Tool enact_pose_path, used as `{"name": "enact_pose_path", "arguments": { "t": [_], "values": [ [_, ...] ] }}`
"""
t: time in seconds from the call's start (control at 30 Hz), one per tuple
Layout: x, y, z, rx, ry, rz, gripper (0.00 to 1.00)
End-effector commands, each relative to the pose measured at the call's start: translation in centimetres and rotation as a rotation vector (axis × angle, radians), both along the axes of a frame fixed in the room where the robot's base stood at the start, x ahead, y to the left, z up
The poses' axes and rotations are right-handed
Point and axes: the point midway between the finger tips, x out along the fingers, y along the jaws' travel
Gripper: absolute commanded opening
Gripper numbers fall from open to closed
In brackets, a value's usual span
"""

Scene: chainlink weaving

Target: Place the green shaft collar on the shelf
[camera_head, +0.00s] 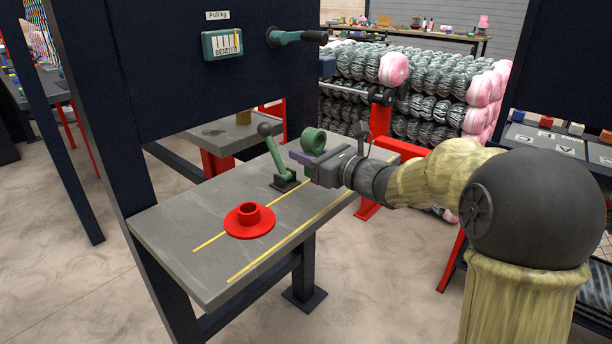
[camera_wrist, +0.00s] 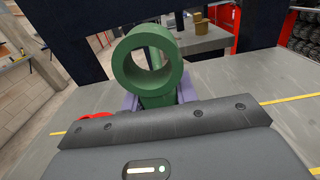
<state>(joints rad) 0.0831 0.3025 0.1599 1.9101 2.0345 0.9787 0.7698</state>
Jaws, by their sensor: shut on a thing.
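The green shaft collar (camera_head: 313,141) is a thick ring held at the tip of my gripper (camera_head: 304,155), above the grey shelf (camera_head: 180,225). In the wrist view the collar (camera_wrist: 147,64) stands upright with its hole facing the camera. The purple fingers (camera_wrist: 130,101) show on both sides of its lower part, shut on it. A red flanged hub (camera_head: 249,219) sits on the shelf, left of my gripper in the head view.
A green lever with a dark ball knob (camera_head: 265,130) rises from the shelf close to my gripper. Yellow lines (camera_head: 290,235) run along the shelf. A dark upright panel (camera_head: 160,70) with a gauge (camera_head: 222,43) and crank stands behind. The shelf's near left part is clear.

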Motion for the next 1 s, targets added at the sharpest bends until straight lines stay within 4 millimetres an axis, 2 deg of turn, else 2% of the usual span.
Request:
{"name": "enact_pose_path", "arguments": {
  "t": [0.17, 0.43, 0.87, 0.9, 1.0],
  "values": [
    [0.0, -0.1, -0.7, 0.000, 0.002, 0.000, 0.02],
    [0.0, 0.1, -4.8, 0.000, 0.002, 0.002, 0.02],
    [0.0, 0.2, -5.3, 0.001, -0.001, 0.002, 0.02],
    [0.0, 0.1, -5.2, 0.000, 0.000, 0.001, 0.35],
    [0.0, 0.0, -5.2, -0.001, 0.001, 0.000, 0.51]
  ]
}}
